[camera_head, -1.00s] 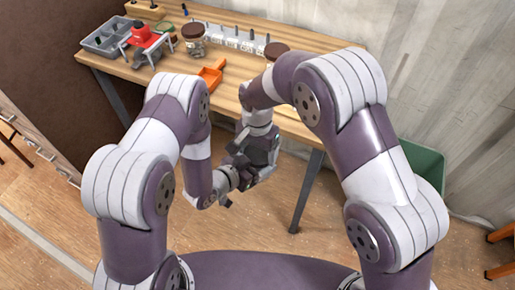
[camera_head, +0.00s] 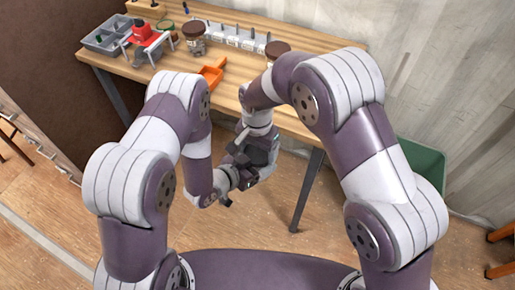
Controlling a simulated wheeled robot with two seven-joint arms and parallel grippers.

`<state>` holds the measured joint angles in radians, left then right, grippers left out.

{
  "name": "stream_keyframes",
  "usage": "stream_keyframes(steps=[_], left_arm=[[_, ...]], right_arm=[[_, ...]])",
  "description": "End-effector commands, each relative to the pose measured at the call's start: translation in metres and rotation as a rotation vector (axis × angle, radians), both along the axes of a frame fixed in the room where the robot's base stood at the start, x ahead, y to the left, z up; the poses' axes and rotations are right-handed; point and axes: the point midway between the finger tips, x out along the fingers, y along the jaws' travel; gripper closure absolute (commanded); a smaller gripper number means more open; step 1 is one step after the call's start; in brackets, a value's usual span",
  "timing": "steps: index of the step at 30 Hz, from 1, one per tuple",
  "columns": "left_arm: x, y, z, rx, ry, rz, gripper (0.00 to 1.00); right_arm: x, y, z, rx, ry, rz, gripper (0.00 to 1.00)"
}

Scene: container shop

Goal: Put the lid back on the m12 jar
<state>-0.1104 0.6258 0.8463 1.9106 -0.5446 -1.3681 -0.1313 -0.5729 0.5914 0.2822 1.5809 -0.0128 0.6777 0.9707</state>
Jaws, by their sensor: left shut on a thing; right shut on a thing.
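My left gripper (camera_head: 232,186) and my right gripper (camera_head: 244,156) are close together in front of the table's front edge, below the tabletop. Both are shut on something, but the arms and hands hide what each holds. A jar with a brown lid (camera_head: 194,30) stands at the back of the table. A second brown-lidded jar (camera_head: 278,47) stands to its right, partly hidden by my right arm. I cannot read a label on either, so I cannot tell which is the m12 jar. No loose lid can be made out.
The wooden table (camera_head: 180,62) carries a grey divided tray (camera_head: 103,39), a red-and-grey device (camera_head: 145,37), an orange tray (camera_head: 212,73) and a row of pale labelled holders (camera_head: 238,38). A green bin (camera_head: 424,165) stands on the floor at right.

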Motion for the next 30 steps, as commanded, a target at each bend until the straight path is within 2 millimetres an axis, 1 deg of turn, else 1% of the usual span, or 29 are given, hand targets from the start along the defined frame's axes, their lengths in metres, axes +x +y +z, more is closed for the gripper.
stream_keyframes(steps=[1,2,10,30], left_arm=[[0.002,-0.004,0.008,-0.007,-0.028,-0.016,0.9],[0.002,-0.004,0.008,-0.007,-0.028,-0.016,0.9],[0.003,-0.004,0.008,-0.008,-0.03,-0.015,0.9],[0.004,-0.002,0.007,-0.008,-0.026,-0.006,0.9]], right_arm=[[-0.001,-0.004,-0.007,-0.008,0.004,0.002,0.5],[-0.001,-0.004,-0.007,-0.009,0.005,0.002,0.5],[-0.003,-0.004,0.001,-0.008,0.021,0.01,0.5],[-0.005,-0.002,0.007,-0.005,0.022,0.008,0.5]])
